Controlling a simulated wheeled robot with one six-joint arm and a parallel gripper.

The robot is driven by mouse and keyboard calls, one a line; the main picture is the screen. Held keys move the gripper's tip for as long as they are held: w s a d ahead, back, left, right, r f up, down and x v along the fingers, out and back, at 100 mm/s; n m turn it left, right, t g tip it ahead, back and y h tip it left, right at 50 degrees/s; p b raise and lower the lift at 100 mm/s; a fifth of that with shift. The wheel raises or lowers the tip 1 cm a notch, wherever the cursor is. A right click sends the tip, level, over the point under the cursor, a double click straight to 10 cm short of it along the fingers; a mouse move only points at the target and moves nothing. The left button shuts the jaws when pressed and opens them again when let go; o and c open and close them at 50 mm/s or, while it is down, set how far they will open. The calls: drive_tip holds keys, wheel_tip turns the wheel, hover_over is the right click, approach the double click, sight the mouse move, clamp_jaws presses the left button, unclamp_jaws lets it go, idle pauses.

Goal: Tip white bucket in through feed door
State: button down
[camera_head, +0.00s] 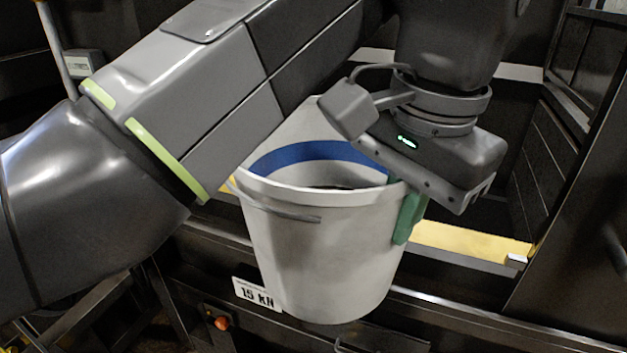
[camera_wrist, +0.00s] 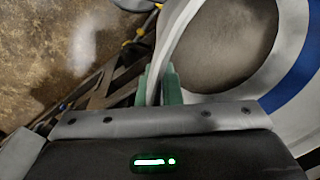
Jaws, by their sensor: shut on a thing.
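The white bucket (camera_head: 322,250) hangs upright in front of the compactor's feed opening, with a blue band inside its rim. My gripper (camera_head: 404,207) is shut on the right side of the bucket's rim, with green fingers on the wall. In the wrist view the fingers (camera_wrist: 158,88) pinch the rim of the bucket (camera_wrist: 296,92), and grey-brown contents show inside. The feed door opening (camera_head: 490,190) is dark, with a yellow sill (camera_head: 470,243) along its lower edge. Part of the opening is hidden by my arm and the bucket.
A "15 kN" sign (camera_head: 257,294) and an orange-red knob (camera_head: 222,323) are on the machine front below the bucket. A dark panel (camera_head: 580,200) stands at the right of the opening. Brown stained floor (camera_wrist: 60,60) shows in the wrist view.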

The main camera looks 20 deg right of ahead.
drive_tip(key=w+d+p, duration=0.2)
drive_tip(key=w+d, duration=1)
drive_tip(key=w, duration=0.3)
drive_tip(key=w+d+p, duration=0.3)
drive_tip(key=w+d, duration=1)
drive_tip(key=w, duration=0.2)
drive_tip(key=w+a+r+g+h+b, duration=0.1)
drive_tip(key=a+r+g+h, duration=0.15)
drive_tip(key=r+h, duration=0.25)
drive_tip(key=w+a+r+g+h+b, duration=0.1)
drive_tip(key=a+r+g+h, duration=0.15)
drive_tip(key=r+h, duration=0.3)
drive_tip(key=w+a+r+g+h+b, duration=0.1)
drive_tip(key=w+a+g+h+b, duration=0.2)
drive_tip(key=a, duration=0.4)
drive_tip(key=shift+w+n+h+b, duration=0.3)
drive_tip(key=shift+w+h+b, duration=0.15)
drive_tip(key=shift+h, duration=0.3)
idle(0.9)
idle(1.6)
